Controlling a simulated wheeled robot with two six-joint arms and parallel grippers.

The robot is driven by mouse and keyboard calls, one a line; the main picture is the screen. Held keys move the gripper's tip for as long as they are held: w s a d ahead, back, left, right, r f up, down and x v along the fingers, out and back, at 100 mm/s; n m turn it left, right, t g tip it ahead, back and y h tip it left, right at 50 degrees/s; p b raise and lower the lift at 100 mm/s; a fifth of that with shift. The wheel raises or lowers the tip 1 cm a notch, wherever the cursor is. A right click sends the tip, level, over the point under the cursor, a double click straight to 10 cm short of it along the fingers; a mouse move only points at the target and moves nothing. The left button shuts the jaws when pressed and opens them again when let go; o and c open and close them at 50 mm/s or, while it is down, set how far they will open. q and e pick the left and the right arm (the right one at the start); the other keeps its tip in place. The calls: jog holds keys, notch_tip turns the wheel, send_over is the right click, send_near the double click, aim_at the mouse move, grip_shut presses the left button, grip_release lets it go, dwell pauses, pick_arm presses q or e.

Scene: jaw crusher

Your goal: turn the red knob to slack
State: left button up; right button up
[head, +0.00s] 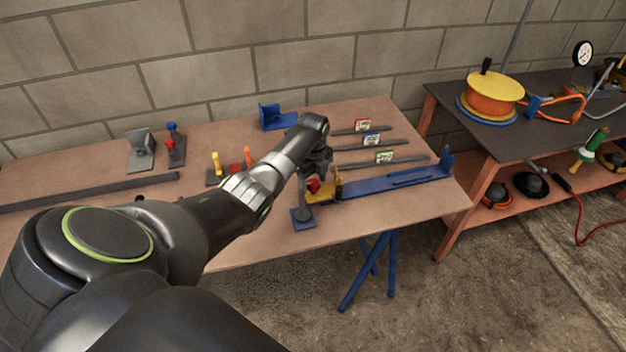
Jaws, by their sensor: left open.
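A small red knob (313,186) shows just under my left gripper, at the left end of a long blue rail (395,180) on the table. A yellow part (324,193) sits right beside the knob. My left gripper (319,178) points down over this end of the rail with its jaws open, its fingers around or close beside the knob; contact cannot be told. The gripper hides part of the knob and the yellow part. My right gripper is not in view.
The table (80,164) holds three grey bars with red, blue and green tags (384,157), a blue bracket (274,117), a grey bracket (141,152) and a long dark bar (90,193). A dark bench (549,137) with an orange reel (495,96) stands right.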

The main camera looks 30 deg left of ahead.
pick_arm(q)
jog(key=shift+c, duration=0.2)
jog(key=c, duration=0.9)
jog(key=shift+c, duration=0.2)
jog(key=shift+n, duration=0.4)
jog(key=n+p, duration=0.2)
jog(key=shift+r+n, duration=0.15)
jog(key=shift+n, duration=0.15)
jog(key=n+p, duration=0.2)
jog(key=n, duration=0.3)
jog(key=n+p, duration=0.1)
jog(key=n, duration=0.4)
jog(key=shift+n+p, duration=0.5)
jog(key=shift+n, duration=1.8)
